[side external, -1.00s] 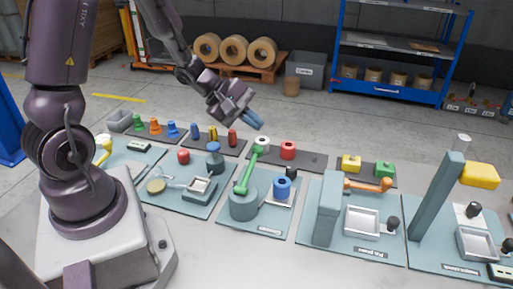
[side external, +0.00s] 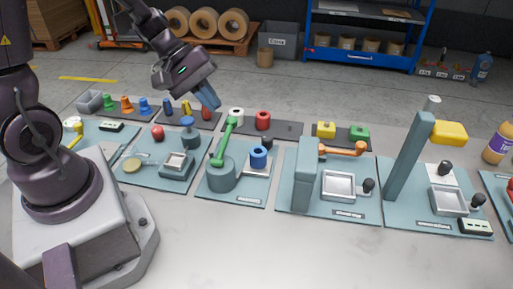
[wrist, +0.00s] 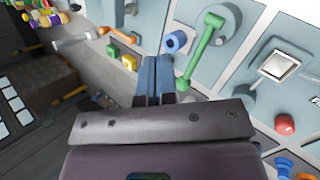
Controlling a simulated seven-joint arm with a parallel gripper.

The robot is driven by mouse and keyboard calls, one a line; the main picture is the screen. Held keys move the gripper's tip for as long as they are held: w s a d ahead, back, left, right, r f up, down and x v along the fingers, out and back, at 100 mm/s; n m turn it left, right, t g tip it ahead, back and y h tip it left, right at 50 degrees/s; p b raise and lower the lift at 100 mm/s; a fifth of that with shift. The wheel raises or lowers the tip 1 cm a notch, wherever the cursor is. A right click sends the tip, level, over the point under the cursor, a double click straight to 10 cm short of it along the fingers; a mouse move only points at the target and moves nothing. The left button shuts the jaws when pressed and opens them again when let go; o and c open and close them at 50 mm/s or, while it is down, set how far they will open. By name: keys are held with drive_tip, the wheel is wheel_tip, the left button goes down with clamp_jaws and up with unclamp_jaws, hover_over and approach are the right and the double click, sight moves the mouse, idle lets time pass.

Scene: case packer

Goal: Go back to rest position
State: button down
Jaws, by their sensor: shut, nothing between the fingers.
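My gripper (side external: 208,98) hangs in the air above the back left part of the table in the side external view. Its blue fingers point down and to the right, just above the row of coloured parts. In the wrist view the two blue fingers (wrist: 154,75) lie side by side, shut, with nothing held between them.
Teal station plates line the table, with a green-handled press (side external: 224,165), an orange-handled press (side external: 306,180) and a tall post with a yellow head (side external: 410,155). Red (side external: 263,121) and white spools stand on a dark tray near my gripper. The table's front is bare.

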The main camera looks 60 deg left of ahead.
drive_tip(key=s+d+r+m+y, duration=0.1)
drive_tip(key=s+r+m+y, duration=0.2)
drive_tip(key=s+r+m, duration=0.2)
drive_tip(key=s+d+r+m+t+y, duration=0.1)
drive_tip(key=s+r+m+y, duration=0.2)
drive_tip(key=s+r+m, duration=0.2)
wheel_tip(320, 180, up, 4)
drive_tip(key=m, duration=0.3)
drive_tip(key=shift+d, duration=0.4)
drive_tip(key=w+a+f+m+g, duration=0.2)
drive_tip(key=w+a+f+m, duration=0.2)
drive_tip(key=w, duration=0.4)
drive_tip(key=w+a+f+m+g, duration=0.3)
drive_tip(key=w+a+f+m, duration=0.1)
drive_tip(key=w, duration=0.5)
drive_tip(key=shift+w+a+f+m, duration=0.2)
drive_tip(key=shift+a+f+m, duration=0.15)
drive_tip(key=shift+a+m, duration=0.15)
